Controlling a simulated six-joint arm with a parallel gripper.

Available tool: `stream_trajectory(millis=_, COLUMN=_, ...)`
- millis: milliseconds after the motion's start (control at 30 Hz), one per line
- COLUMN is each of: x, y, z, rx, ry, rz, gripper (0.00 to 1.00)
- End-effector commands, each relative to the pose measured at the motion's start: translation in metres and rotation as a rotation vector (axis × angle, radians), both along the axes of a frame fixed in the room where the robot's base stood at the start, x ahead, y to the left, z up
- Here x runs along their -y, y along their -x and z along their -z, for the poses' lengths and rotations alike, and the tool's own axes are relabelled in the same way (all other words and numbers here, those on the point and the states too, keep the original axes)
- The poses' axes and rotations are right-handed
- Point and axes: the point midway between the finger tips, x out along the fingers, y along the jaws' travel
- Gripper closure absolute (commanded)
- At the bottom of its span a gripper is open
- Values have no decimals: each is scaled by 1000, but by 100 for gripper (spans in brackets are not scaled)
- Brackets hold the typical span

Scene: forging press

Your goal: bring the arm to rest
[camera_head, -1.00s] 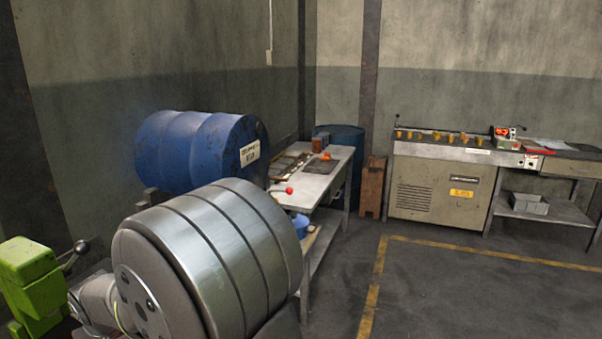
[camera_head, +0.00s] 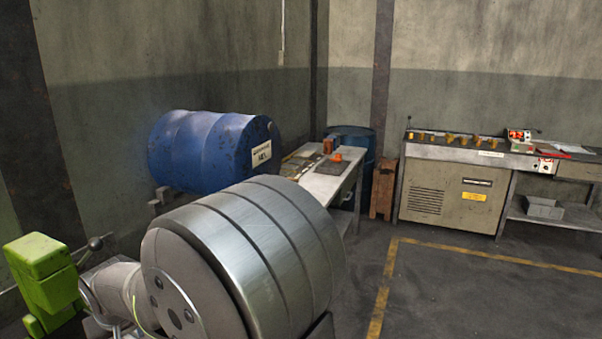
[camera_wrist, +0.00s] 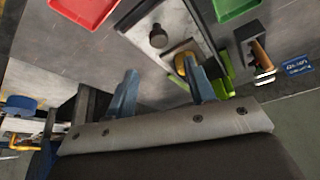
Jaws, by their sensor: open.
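My gripper (camera_wrist: 160,70) shows in the wrist view, with its two blue-grey fingers spread apart. Nothing is between the fingertips. It points over a grey metal surface (camera_wrist: 75,55) and appears apart from it. A small yellow thing (camera_wrist: 180,66) lies beyond the fingers, close to the right one in the picture. In the head view my gripper is not visible. A large ribbed metal cylinder, probably part of my arm, fills the lower middle there.
The wrist view shows a red tray (camera_wrist: 85,10), a green tray (camera_wrist: 232,6), a dark round knob (camera_wrist: 158,37) and a wooden-handled tool (camera_wrist: 262,55). Floor at right is clear.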

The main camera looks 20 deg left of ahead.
Motion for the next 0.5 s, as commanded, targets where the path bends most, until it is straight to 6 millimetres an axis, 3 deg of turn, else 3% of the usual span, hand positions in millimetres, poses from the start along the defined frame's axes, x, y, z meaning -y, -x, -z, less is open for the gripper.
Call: stream_trajectory(millis=500, x=-32, y=-13, z=86, rx=-2, ry=3, rz=1, gripper=50)
